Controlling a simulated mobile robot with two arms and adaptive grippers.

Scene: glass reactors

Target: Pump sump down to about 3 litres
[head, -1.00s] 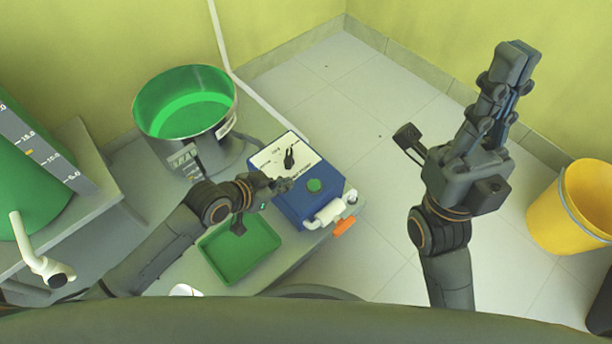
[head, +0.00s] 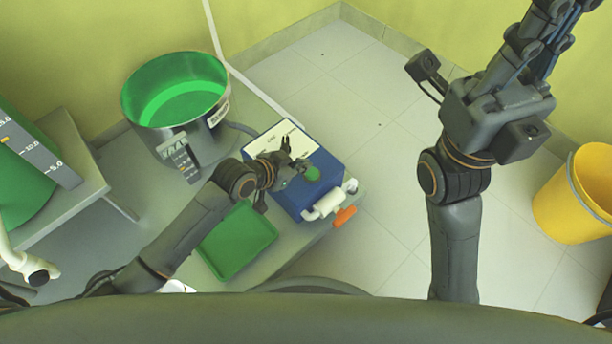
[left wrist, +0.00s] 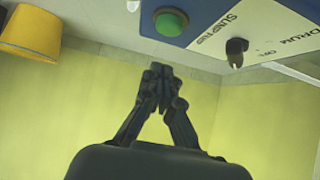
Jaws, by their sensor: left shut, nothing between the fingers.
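The blue pump box (head: 291,205) has a pale top panel with a black selector knob (head: 286,146) and a green button (head: 312,174). My left gripper (head: 303,165) is shut and empty over the box, close to the button; contact cannot be told. Its fingertips (left wrist: 160,72) show below the button in the wrist view. A steel vessel (head: 205,140) holds green liquid; its small gauge (head: 183,165) is unreadable. My right gripper (head: 548,35) is raised, tips cut off.
A green tray (head: 240,240) lies in front of the box on the grey platform. A large green tank (head: 20,185) with a level scale (head: 35,150) and white spout stands at left. A yellow bucket (head: 578,205) stands on the right. The floor between is clear.

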